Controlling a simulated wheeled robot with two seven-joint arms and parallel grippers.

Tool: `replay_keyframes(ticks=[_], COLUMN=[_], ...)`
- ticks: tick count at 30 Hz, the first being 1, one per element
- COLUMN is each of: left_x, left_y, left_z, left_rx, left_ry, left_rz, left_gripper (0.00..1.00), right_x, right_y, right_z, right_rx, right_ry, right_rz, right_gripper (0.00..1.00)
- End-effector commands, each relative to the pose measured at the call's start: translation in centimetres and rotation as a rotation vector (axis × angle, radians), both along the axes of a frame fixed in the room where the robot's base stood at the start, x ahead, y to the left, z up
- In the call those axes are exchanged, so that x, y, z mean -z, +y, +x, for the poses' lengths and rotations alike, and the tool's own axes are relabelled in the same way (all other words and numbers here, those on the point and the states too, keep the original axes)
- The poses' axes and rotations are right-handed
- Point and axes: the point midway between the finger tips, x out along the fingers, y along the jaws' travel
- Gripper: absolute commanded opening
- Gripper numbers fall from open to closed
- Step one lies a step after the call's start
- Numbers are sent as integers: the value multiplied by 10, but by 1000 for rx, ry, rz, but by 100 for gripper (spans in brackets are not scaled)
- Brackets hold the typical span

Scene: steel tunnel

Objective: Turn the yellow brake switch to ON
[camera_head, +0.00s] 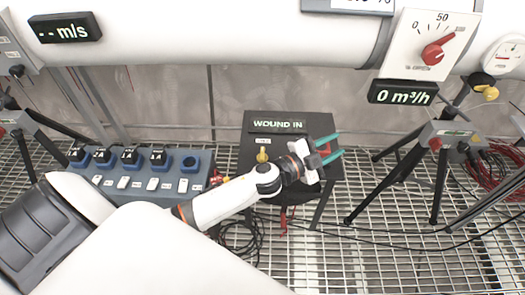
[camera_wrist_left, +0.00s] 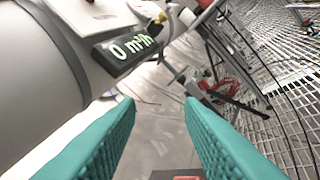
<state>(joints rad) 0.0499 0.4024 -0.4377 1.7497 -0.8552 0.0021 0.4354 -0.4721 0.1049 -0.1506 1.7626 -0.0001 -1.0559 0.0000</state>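A small yellow switch (camera_head: 262,155) stands on the left part of a dark box (camera_head: 256,126) with a lit "WOUND IN" display, under a small white label. I cannot read the label or the switch's setting. My left gripper (camera_head: 331,149) is over the right side of this box, to the right of the yellow switch and apart from it. Its teal fingers are spread with nothing between them. The wrist view also shows the open left gripper (camera_wrist_left: 160,125), with the switch out of sight. My right gripper is not in view.
A blue-grey panel (camera_head: 110,185) with several black knobs stands left of the box. A tripod box (camera_head: 448,135) stands right. A large white pipe (camera_head: 240,35) with a red dial (camera_head: 433,53) and "0 m³/h" display (camera_head: 402,94) runs behind. Cables lie on the grating.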

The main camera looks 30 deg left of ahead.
Motion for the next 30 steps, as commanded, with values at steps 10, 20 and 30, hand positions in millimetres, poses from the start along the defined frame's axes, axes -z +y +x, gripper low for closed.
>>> replay_keyframes(ticks=[10, 20, 30], left_x=[34, 62, 82], left_y=[-23, 164, 198], left_z=[-24, -18, -22], left_rx=[909, 1031, 1001], left_ry=[-78, 595, 739], left_rz=[803, 1474, 1550], left_gripper=[35, 35, 35], right_x=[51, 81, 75], right_y=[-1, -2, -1], right_z=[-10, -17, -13], right_rx=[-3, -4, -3], right_ry=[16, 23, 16], right_rz=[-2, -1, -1], right_gripper=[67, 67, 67])
